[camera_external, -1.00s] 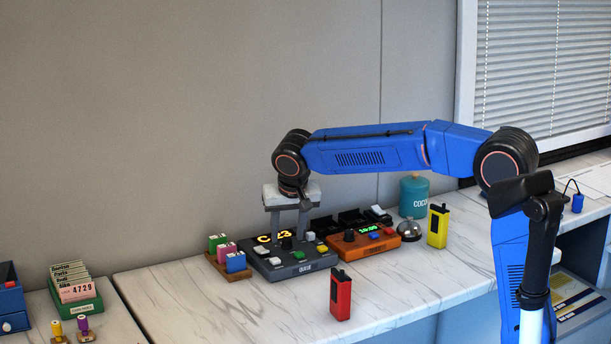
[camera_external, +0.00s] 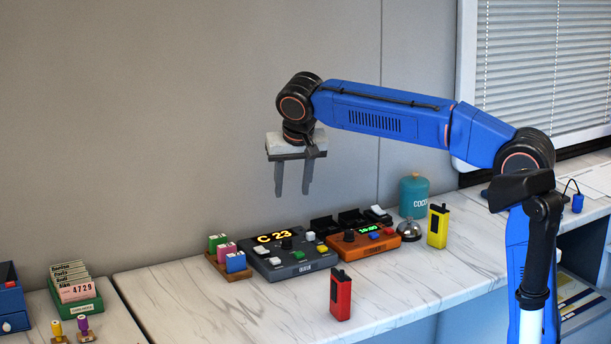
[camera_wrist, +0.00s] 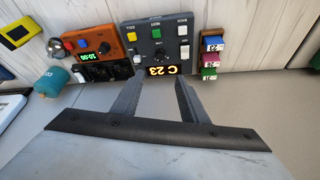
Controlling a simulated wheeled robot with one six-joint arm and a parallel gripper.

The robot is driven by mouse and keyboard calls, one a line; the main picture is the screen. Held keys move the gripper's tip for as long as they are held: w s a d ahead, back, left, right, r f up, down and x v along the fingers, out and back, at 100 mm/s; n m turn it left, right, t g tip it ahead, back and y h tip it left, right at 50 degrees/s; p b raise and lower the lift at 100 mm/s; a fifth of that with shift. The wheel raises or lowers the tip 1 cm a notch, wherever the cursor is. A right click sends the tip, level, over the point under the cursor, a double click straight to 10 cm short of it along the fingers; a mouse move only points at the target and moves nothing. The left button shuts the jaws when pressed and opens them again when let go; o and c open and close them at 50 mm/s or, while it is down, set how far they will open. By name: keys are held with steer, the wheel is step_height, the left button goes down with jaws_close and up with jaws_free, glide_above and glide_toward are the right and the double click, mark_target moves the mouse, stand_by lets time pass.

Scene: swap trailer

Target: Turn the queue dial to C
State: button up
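The dark grey queue console (camera_external: 304,266) stands on the counter in the outside view. Its display (camera_external: 273,237) reads "C 23" in orange. Its black queue dial (camera_external: 287,243) sits just right of the display. The console also shows in the wrist view (camera_wrist: 170,52), with its dial (camera_wrist: 160,51) near the display and a white button (camera_wrist: 167,72) beside it. My gripper (camera_external: 293,194) hangs above the console, fingers pointing down, apart and empty. In the wrist view its fingers (camera_wrist: 155,95) show with a gap between them.
An orange console (camera_external: 373,249) reading "10:00" stands right of the queue console. A rack of coloured blocks (camera_external: 231,265) is at its left. A red radio (camera_external: 341,296) stands in front, a yellow one (camera_external: 438,226) at right. A bell (camera_external: 409,231) and teal canister (camera_external: 414,197) stand behind.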

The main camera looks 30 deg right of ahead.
steer(key=shift+d, duration=0.1)
stand_by(0.3)
steer(key=n+y, duration=0.3)
steer(key=n, duration=0.5)
glide_toward(287, 238)
steer(key=x, duration=0.8)
steer(key=shift+f, duration=0.15)
jaws_close()
